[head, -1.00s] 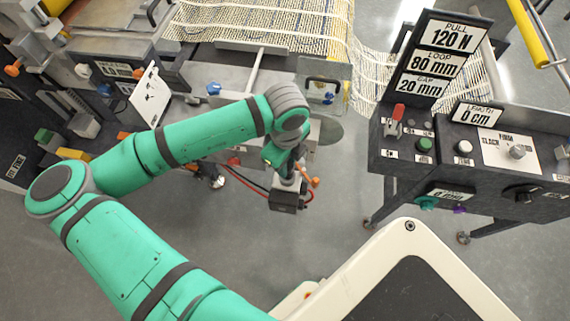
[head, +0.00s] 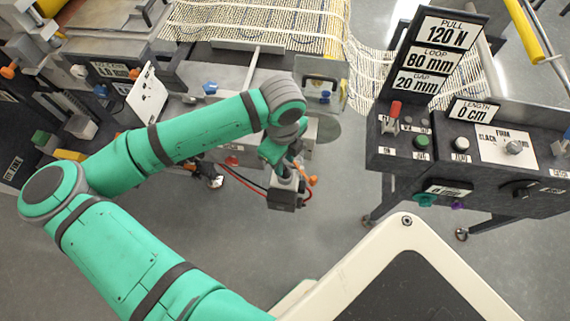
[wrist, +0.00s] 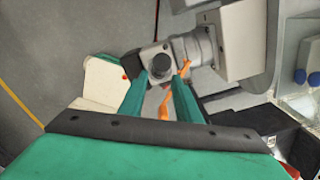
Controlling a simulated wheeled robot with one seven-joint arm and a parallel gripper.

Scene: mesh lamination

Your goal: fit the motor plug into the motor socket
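My gripper (wrist: 160,76) points down in the wrist view, with its two green fingers apart. Its tips are on either side of a small light-grey block (wrist: 151,53) with a dark round cap (wrist: 160,66), perhaps the motor plug. I cannot tell whether the fingers touch it. A stepped grey cylinder (wrist: 195,46) and a larger grey housing (wrist: 236,38) lie to its right. An orange lever (wrist: 185,68) is beside the right fingertip. In the head view my gripper (head: 287,170) is just above a dark box with a light top (head: 285,193). The socket opening cannot be made out.
Red and black cables (head: 240,180) run left from the box towards the machine. The control stand (head: 440,150) is to the right, with sign boards above. The mesh web (head: 260,22) lies behind. Grey floor (head: 335,225) is open around the box.

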